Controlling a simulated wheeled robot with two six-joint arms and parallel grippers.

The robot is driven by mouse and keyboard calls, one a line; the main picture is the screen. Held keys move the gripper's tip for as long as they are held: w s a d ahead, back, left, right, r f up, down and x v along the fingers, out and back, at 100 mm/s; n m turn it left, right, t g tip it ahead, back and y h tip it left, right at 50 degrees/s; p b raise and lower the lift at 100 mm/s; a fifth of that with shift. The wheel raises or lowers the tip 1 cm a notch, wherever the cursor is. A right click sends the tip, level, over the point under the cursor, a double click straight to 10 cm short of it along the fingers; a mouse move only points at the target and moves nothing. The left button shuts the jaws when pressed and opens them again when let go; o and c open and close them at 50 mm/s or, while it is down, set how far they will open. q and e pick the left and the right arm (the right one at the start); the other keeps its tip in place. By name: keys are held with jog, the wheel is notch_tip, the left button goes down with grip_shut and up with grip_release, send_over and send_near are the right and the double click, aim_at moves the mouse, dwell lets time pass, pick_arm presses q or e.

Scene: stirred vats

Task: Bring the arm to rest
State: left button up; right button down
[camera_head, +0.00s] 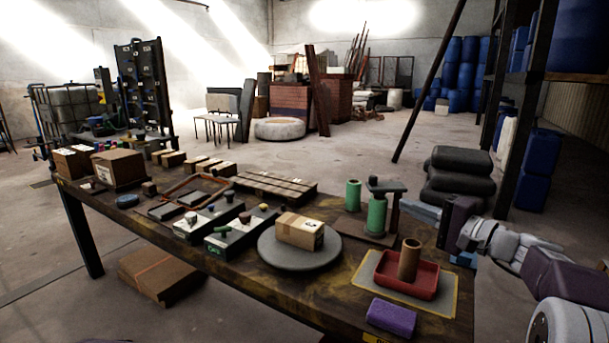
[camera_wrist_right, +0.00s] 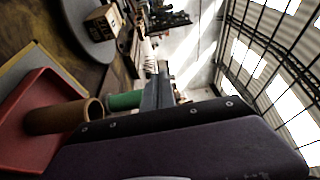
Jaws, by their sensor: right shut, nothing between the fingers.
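My right gripper (camera_head: 418,209) reaches in from the right, above the right end of the workbench (camera_head: 330,305). Its fingers point left, close to a dark stand (camera_head: 384,186) with green cylinders, and look shut with nothing held. I cannot tell whether they touch the stand. In the right wrist view the fingers (camera_wrist_right: 157,92) run up together past a green cylinder (camera_wrist_right: 124,101). A brown cylinder (camera_head: 409,260) stands in a red tray (camera_head: 427,284), in front of the gripper. My left gripper is not in view.
A purple block (camera_head: 391,317) lies at the bench's front edge. A carton (camera_head: 299,231) sits on a round grey plate (camera_head: 272,257). Stacked black containers (camera_head: 458,177) and a dark rack post (camera_head: 525,110) are behind the gripper.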

jog(key=s+a+f+n+g, duration=0.1)
jog(key=s+a+f+g, duration=0.2)
jog(key=a+f, duration=0.2)
jog(key=s+a+f+n+g, duration=0.1)
jog(key=s+a+f+g, duration=0.2)
jog(key=s+a+f, duration=0.1)
jog(key=s+a+f+n+g, duration=0.2)
jog(key=s+a+f, duration=0.1)
jog(key=a+f, duration=0.3)
jog(key=shift+s+a+f+g+h, duration=0.15)
jog(key=shift+a+f+g+h, duration=0.05)
jog(key=shift+a, duration=0.45)
jog(key=shift+s+a+f+g+h, duration=0.15)
jog(key=shift+a+f+g+h, duration=0.05)
jog(key=shift+a, duration=0.4)
jog(key=s+f+n+g+h, duration=0.2)
jog(key=s+f+g+h, duration=0.15)
jog(key=s+f, duration=0.65)
jog(key=s+d+f+n+g+h, duration=0.2)
jog(key=s+d+f+n+h, duration=0.3)
jog(key=s+d+f, duration=0.5)
notch_tip(320, 180, up, 34)
jog(key=w+d+m+t+h+p, duration=0.1)
jog(key=w+p, duration=0.1)
jog(key=p, duration=3.2)
jog(key=c, duration=2.1)
grip_release()
jog(key=shift+r+h, duration=0.1)
jog(key=shift+h, duration=0.15)
jog(key=shift+c, duration=0.2)
